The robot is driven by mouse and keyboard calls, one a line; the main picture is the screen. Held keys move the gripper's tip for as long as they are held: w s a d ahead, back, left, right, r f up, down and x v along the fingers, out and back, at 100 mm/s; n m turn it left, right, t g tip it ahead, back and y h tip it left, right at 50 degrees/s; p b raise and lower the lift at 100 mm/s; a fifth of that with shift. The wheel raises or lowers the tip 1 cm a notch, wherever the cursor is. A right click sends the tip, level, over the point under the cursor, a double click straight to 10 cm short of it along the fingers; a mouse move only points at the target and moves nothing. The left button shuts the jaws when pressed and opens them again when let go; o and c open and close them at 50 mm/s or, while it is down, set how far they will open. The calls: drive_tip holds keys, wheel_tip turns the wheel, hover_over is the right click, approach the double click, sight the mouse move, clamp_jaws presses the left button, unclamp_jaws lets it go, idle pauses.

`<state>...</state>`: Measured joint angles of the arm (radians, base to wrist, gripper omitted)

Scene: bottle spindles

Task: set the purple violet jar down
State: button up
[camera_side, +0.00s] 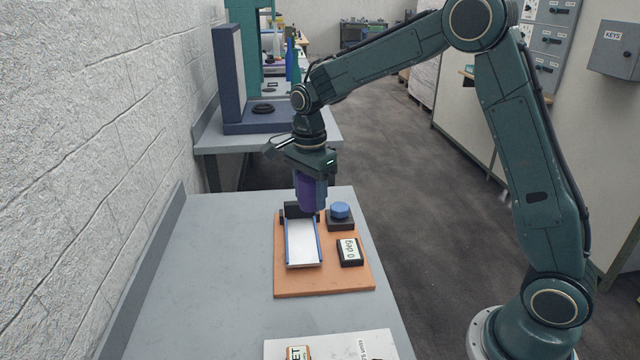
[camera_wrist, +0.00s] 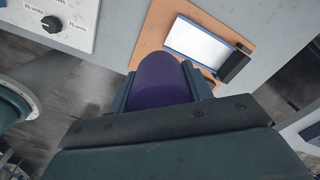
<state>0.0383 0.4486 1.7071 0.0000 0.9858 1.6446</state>
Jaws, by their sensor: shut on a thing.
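The purple violet jar (camera_side: 306,194) is in my gripper (camera_side: 312,190), which is shut on it. In the side view the jar hangs upright over the far end of an orange board (camera_side: 325,286), near a white tray with blue sides (camera_side: 303,243). I cannot tell whether the jar's base touches anything. In the wrist view the jar's rounded purple top (camera_wrist: 161,82) shows between the fingers, and the white tray (camera_wrist: 196,43) lies beyond it. The jar's lower part is hidden in the wrist view.
A blue round knob on a black base (camera_side: 340,212) and a small black box with a display (camera_side: 348,252) sit on the board's right. A white panel (camera_side: 335,346) is at the table's front. The grey table's left side (camera_side: 190,270) is clear.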

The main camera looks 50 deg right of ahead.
drive_tip(key=r, duration=0.2)
hover_over(303, 252)
drive_tip(key=shift+f, duration=0.2)
wheel_tip(303, 252, down, 16)
drive_tip(key=shift+r, duration=0.1)
idle(0.5)
drive_tip(key=shift+f, duration=2.15)
drive_tip(key=shift+f, duration=0.15)
drive_tip(key=o, duration=1.1)
